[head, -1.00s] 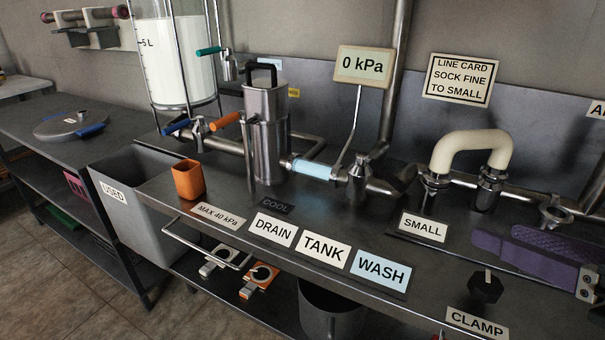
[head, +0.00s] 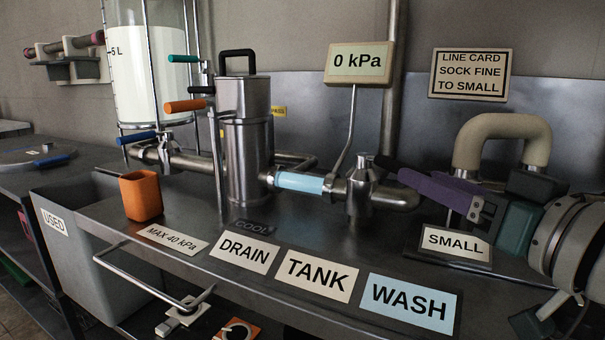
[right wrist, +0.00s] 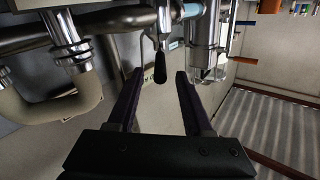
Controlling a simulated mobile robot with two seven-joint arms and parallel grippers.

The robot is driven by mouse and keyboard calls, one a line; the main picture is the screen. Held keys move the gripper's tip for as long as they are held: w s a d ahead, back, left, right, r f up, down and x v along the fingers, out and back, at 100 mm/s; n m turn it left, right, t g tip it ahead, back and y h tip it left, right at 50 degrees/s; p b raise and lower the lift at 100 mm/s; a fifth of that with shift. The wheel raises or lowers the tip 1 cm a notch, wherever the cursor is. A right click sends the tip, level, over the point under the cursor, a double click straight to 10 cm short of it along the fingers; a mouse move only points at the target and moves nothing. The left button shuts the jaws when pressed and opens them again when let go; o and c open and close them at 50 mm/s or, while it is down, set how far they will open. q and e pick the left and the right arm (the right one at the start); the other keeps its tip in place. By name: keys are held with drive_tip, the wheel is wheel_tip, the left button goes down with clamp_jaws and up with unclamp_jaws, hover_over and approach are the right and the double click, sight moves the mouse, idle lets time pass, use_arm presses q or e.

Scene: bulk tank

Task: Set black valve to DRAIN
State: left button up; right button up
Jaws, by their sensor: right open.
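The black valve handle (head: 385,161) sits on top of the steel valve body (head: 360,190), at the right end of the pale blue sight tube (head: 300,181). It points right, toward my right gripper. The labels DRAIN (head: 245,253), TANK (head: 316,275) and WASH (head: 408,298) lie in a row on the bench front. My right gripper (head: 402,176) has purple fingers and is just right of the handle. In the right wrist view the gripper (right wrist: 155,76) is open, with the black handle (right wrist: 160,68) showing between its fingertips; contact cannot be told. My left gripper is out of view.
A steel canister (head: 245,140) stands left of the valve, and an orange cup (head: 141,196) is farther left. A gauge sign (head: 358,64) reading 0 kPa rises behind the valve. A cream bent pipe (head: 500,125) stands behind my right arm. A SMALL label (head: 456,243) sits below the gripper.

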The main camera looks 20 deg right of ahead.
drive_tip(key=shift+w+b, duration=0.35)
drive_tip(key=shift+w, duration=1.75)
clamp_jaws()
